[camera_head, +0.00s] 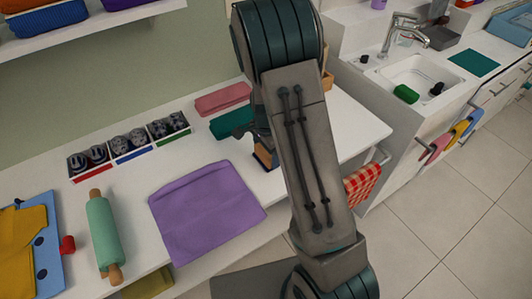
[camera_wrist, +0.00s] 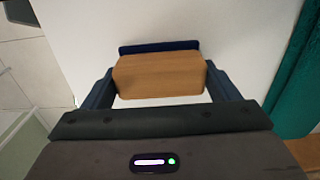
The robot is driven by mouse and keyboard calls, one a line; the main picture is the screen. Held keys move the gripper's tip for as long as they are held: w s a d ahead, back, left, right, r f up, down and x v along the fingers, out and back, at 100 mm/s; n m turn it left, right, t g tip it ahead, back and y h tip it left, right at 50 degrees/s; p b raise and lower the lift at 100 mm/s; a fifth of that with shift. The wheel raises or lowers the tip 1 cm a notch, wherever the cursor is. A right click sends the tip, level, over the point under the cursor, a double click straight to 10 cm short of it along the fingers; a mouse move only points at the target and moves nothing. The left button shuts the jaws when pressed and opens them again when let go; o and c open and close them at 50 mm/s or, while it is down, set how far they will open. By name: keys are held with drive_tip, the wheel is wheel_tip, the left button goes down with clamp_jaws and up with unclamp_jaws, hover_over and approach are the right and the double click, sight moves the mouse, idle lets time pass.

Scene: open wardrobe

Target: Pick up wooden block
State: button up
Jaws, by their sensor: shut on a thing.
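The wooden block (camera_wrist: 160,75) is light brown with rounded edges and lies crosswise between the fingers of my gripper (camera_wrist: 162,88) in the wrist view. My gripper is shut on it, with a dark blue finger at each end. A dark blue strip (camera_wrist: 158,46) shows along the block's far side. In the head view my arm hides most of the gripper, and a small brown and dark blue patch shows beside the arm over the white counter. I cannot tell whether the block touches the counter.
A purple cloth (camera_head: 207,210), a green rolling pin (camera_head: 104,238) and sock boxes (camera_head: 130,143) lie on the counter (camera_head: 160,162) at left. Pink (camera_head: 222,99) and green (camera_head: 232,121) folded cloths lie near the gripper. A sink (camera_head: 415,78) stands at right.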

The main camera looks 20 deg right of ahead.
drive_tip(key=r, duration=0.4)
drive_tip(key=shift+s+d+r, duration=0.15)
drive_tip(key=shift+d+r, duration=0.05)
drive_tip(key=shift+d, duration=0.05)
drive_tip(key=s+d+r+b, duration=0.1)
drive_tip(key=s+d+r, duration=0.5)
drive_tip(key=d, duration=0.3)
drive_tip(key=shift+s+r+b, duration=0.2)
drive_tip(key=shift+s+b, duration=0.15)
drive_tip(key=o, duration=0.5)
drive_tip(key=c, duration=0.3)
drive_tip(key=shift+f, duration=0.1)
